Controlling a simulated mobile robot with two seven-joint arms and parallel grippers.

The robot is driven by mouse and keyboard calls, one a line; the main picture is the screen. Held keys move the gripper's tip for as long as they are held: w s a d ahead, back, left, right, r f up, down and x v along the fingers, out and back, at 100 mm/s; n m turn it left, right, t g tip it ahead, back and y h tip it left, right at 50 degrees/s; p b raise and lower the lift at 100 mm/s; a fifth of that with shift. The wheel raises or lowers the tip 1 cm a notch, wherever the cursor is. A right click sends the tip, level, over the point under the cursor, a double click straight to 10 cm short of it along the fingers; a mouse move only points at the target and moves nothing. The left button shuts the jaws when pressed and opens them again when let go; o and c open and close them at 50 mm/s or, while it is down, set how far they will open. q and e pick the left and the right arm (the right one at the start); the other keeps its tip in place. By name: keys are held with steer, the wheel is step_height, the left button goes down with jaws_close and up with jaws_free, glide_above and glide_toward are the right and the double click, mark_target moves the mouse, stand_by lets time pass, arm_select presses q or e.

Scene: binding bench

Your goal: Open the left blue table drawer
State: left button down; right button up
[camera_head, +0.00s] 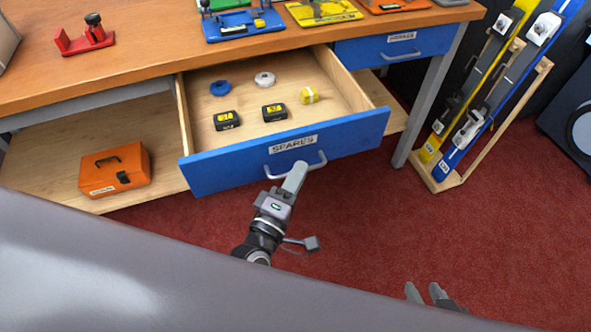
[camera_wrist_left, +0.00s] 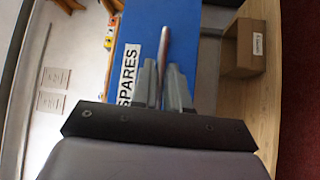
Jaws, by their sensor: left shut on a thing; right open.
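The left blue table drawer (camera_head: 230,166), labelled "SPARES", is pulled well out from under the wooden table. Its blue front also shows in the left wrist view (camera_wrist_left: 130,40). The grey bar handle (camera_head: 322,157) is on the front below the label. My left gripper (camera_head: 296,172) is shut on the handle near its right end; the fingers also close around the bar in the left wrist view (camera_wrist_left: 163,85). My right gripper (camera_head: 428,291) is open and empty above the red carpet, at the bottom of the head view, away from the drawer.
The drawer holds two black-and-yellow tape measures (camera_head: 274,112), a blue ring (camera_head: 220,88), a white ring (camera_head: 264,79) and a yellow item (camera_head: 309,95). An orange case (camera_head: 114,170) sits on the lower shelf. A second blue drawer (camera_head: 370,50) is closed. A rack (camera_head: 446,184) stands right.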

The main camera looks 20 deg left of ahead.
arm_select(q)
steer(key=shift+s+d, duration=0.2)
steer(key=shift+s, duration=0.15)
arm_select(e)
steer(key=shift+s+d, duration=0.25)
steer(key=shift+s, duration=0.05)
steer(key=shift+r, duration=0.1)
arm_select(q)
steer(key=c, duration=1.2)
jaws_free()
arm_select(e)
steer(key=shift+w+r, duration=0.1)
steer(key=shift+w, duration=0.05)
arm_select(q)
steer(key=shift+s, duration=0.1)
